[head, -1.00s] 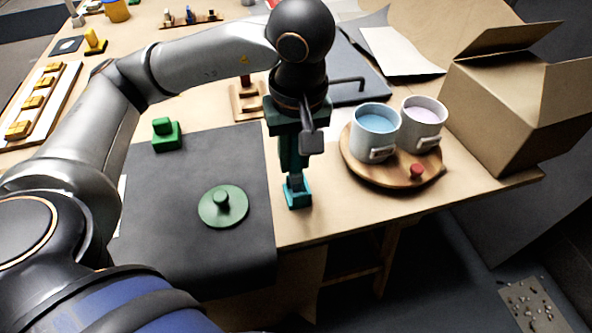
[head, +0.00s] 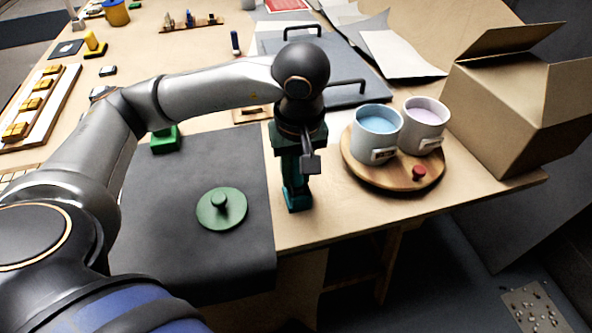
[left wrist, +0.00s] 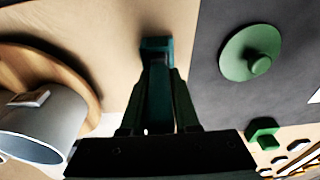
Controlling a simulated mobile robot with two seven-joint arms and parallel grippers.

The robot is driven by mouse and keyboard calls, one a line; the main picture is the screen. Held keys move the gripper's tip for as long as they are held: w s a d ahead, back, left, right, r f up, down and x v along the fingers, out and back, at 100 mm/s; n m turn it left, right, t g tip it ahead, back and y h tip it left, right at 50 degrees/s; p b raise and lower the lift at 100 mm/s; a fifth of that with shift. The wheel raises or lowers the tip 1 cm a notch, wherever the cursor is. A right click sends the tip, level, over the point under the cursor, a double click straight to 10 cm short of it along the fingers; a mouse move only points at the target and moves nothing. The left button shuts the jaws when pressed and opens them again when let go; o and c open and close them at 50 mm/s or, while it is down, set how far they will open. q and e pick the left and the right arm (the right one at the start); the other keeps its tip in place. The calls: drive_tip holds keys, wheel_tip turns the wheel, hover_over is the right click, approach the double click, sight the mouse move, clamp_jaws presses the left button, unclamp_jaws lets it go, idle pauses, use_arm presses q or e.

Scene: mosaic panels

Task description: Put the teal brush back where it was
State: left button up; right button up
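The teal brush (head: 298,200) stands upright on the bare table strip just right of the dark mat (head: 255,255). My left gripper (head: 293,178) points straight down over it, its fingers around the brush's handle. In the left wrist view the brush's teal base (left wrist: 155,44) shows beyond the fingertips (left wrist: 163,78). The handle lies between the two fingers there, with little or no gap. I cannot tell whether they press on it. My right gripper is not in view.
A round wooden tray (head: 408,182) with two mugs and a red knob stands close on the right. An open cardboard box (head: 505,115) stands at the right edge.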

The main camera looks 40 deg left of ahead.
use_arm(q)
drive_tip(key=o, duration=0.4)
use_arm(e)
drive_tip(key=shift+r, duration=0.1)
use_arm(q)
drive_tip(key=shift+r, duration=0.1)
drive_tip(key=shift+r+p, duration=0.25)
drive_tip(key=shift+p, duration=0.05)
drive_tip(key=r, duration=0.3)
drive_tip(key=r+p, duration=0.1)
drive_tip(key=r, duration=0.3)
drive_tip(key=d+r+p, duration=0.1)
drive_tip(key=r, duration=0.3)
drive_tip(key=shift+s, duration=0.4)
drive_tip(key=shift+r, duration=0.3)
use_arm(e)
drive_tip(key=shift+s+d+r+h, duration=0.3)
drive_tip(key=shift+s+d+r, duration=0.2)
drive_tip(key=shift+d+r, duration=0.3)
